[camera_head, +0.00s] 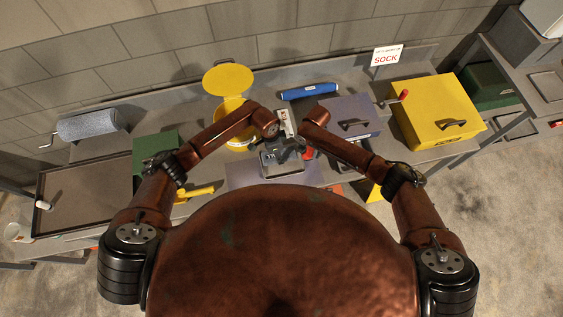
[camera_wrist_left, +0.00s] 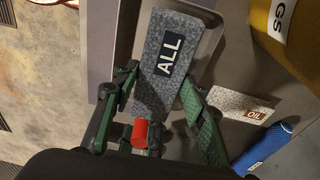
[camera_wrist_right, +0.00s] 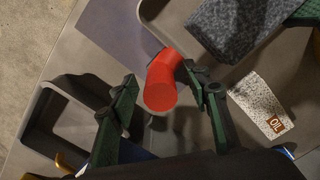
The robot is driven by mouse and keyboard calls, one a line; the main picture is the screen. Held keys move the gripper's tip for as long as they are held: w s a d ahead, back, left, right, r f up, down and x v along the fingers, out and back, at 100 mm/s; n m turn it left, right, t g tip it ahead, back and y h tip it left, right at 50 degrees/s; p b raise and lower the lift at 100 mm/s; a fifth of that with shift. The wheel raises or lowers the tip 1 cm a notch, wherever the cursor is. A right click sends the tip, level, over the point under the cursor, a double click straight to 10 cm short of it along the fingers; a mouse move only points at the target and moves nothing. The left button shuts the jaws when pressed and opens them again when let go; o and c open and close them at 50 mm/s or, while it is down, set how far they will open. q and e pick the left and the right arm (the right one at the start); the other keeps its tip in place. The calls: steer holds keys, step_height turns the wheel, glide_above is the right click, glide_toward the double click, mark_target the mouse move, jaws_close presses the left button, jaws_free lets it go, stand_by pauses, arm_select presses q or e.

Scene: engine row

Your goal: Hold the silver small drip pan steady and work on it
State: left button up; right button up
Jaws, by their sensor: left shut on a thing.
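The silver small drip pan (camera_head: 267,163) lies on the bench in front of me; its rim shows beside a speckled grey pad marked "ALL" in the left wrist view (camera_wrist_left: 213,38) and at the top of the right wrist view (camera_wrist_right: 148,12). My left gripper (camera_wrist_left: 160,92) is shut on the pad (camera_wrist_left: 160,80), holding it over the pan. My right gripper (camera_wrist_right: 160,75) is open, its fingers on either side of a red curved piece (camera_wrist_right: 163,82) and apart from each other. In the head view my arms partly hide both grippers.
A white-grey packet marked "OIL" (camera_wrist_right: 262,105) lies near the pan. A yellow bucket (camera_head: 238,143), blue roll (camera_head: 308,91), purple box (camera_head: 345,108) and yellow box (camera_head: 430,100) crowd the bench.

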step_height(320, 180, up, 12)
stand_by(0.7)
